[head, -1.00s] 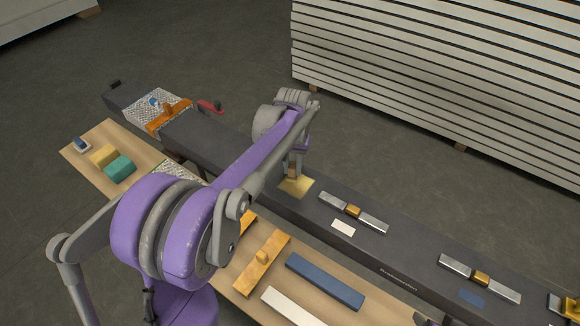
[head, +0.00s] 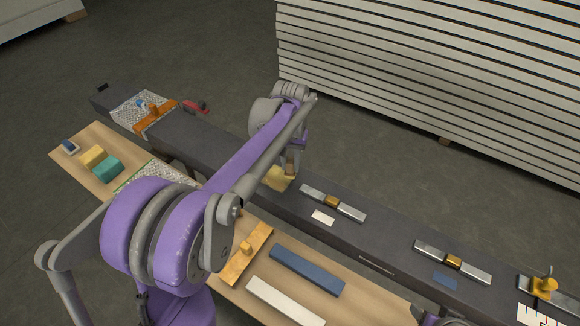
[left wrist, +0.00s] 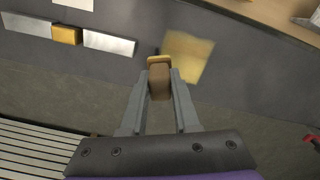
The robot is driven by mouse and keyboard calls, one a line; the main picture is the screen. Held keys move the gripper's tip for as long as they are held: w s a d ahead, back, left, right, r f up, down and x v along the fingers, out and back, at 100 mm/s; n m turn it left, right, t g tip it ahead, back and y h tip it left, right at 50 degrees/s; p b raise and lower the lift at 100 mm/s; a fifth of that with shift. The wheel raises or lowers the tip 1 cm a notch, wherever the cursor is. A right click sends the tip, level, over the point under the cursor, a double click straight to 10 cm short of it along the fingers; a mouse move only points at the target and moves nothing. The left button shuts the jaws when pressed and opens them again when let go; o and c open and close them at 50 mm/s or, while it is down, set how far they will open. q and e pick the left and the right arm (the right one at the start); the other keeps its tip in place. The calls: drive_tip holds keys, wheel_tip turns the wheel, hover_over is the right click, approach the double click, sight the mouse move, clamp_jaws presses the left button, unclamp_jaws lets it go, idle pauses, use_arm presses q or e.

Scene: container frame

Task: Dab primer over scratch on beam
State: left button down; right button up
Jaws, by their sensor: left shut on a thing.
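The dark grey beam (head: 372,232) runs diagonally across the head view. A pale yellow patch (head: 279,178) lies on it, partly covered by my gripper; it also shows in the left wrist view (left wrist: 187,57). My left gripper (head: 291,169) is over the beam at the patch's right edge. It is shut on a brown-handled dabber (left wrist: 160,82) with a yellowish end. In the left wrist view the dabber is beside the patch. I cannot tell whether it touches the beam. No scratch can be made out. My right gripper is out of view.
Two silver bars with brass middles (head: 333,202) (head: 453,262) lie on the beam. Stacked white panels (head: 430,70) stand behind.

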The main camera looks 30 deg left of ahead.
sight(291, 161)
use_arm(q)
wheel_tip(291, 161, up, 3)
drive_tip(key=shift+d+f+p, duration=0.1)
drive_tip(key=shift+d+p, duration=0.05)
drive_tip(key=shift+p, duration=0.4)
drive_tip(key=shift+r+p, duration=0.45)
drive_tip(key=shift+r, duration=0.5)
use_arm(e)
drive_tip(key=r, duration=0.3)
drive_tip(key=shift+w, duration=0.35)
use_arm(q)
drive_tip(key=shift+f, duration=0.1)
